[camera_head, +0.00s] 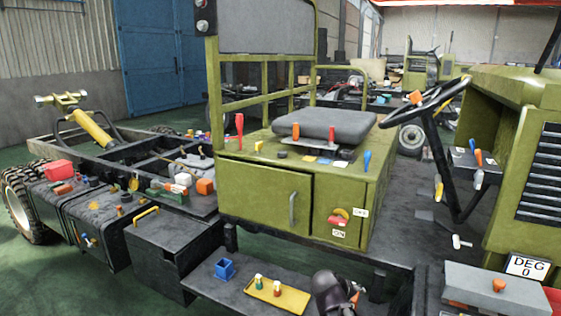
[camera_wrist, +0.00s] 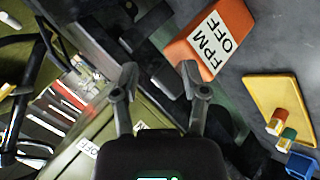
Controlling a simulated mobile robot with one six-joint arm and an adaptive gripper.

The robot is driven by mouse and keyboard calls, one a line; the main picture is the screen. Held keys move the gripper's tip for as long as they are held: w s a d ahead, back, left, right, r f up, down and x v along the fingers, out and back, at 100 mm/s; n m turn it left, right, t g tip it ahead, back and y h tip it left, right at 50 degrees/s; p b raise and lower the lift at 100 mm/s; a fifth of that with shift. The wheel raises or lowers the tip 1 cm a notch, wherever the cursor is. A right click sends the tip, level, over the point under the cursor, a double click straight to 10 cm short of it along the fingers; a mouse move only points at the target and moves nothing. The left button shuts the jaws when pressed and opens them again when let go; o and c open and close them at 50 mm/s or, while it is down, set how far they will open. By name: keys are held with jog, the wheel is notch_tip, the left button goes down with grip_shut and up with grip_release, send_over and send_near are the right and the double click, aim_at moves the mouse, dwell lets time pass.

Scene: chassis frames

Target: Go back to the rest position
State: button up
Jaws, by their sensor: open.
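My gripper (camera_head: 354,292) is at the bottom of the head view, beside the dark step shelf and below the olive cabinet (camera_head: 268,196). In the wrist view my gripper (camera_wrist: 160,80) has its two fingers spread apart, with nothing between them. An orange block (camera_wrist: 228,28) with a white label reading "FPM OFF" lies ahead of the right finger, apart from it as far as I can tell. Much of my arm is outside the head view.
A yellow tray (camera_head: 294,300) with small capped cylinders and a blue open box (camera_head: 225,269) sit on the shelf, left of my gripper. A steering wheel (camera_head: 436,95) and a "DEG 0" sign (camera_head: 527,266) stand to the right. Green floor (camera_head: 60,285) is clear at lower left.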

jog(key=s+a+f+m+g+y, duration=0.2)
jog(key=s+f+g+y, duration=0.1)
jog(key=s+y, duration=0.15)
jog(key=s+a+f+m+g+y, duration=0.1)
jog(key=s+a+f+g+y, duration=0.2)
jog(key=s, duration=0.3)
notch_tip(320, 180, up, 20)
jog(key=p, duration=2)
jog(key=shift+s+r, duration=0.15)
jog(key=shift+d, duration=0.1)
